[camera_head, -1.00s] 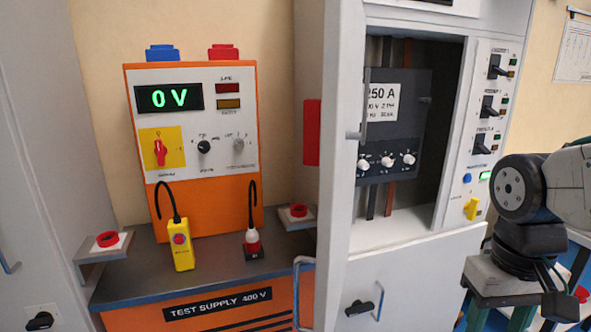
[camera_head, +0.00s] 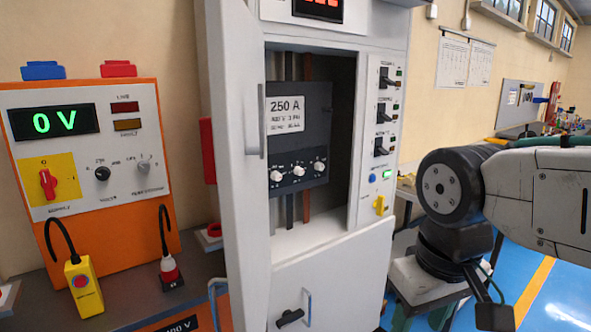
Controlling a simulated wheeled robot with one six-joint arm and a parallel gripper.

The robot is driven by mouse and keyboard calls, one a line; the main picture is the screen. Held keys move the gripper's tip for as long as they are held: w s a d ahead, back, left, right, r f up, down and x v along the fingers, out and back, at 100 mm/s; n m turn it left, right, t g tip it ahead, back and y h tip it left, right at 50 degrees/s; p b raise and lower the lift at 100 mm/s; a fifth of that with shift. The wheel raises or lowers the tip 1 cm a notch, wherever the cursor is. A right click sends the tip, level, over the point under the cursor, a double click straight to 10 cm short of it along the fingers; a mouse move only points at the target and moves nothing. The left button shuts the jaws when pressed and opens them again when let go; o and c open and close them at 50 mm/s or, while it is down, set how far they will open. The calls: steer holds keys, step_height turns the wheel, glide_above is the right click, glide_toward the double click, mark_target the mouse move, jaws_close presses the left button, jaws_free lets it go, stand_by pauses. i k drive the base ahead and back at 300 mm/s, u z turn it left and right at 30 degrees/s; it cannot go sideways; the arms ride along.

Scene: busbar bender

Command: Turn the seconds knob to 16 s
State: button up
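The black breaker unit (camera_head: 322,105) hangs in the open cabinet bay, with a white 250 A label. Three white knobs sit in a row low on it: left (camera_head: 276,175), middle (camera_head: 298,170) and right (camera_head: 319,167). Their lettering is too small to read, so I cannot tell which is the seconds knob or what it is set to. My arm reaches in from the right, apart from the cabinet and the knobs. A dark part at its lower end shows at the bottom right, but I cannot make out gripper fingers.
The open cabinet door (camera_head: 236,150) stands left of the bay. An orange test supply (camera_head: 165,130) reading 0 V stands at the left.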

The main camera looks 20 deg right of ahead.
mark_target(298, 171)
steer(key=k, duration=0.65)
steer(key=z, duration=0.45)
steer(key=i, duration=1.25)
steer(key=u, duration=0.45)
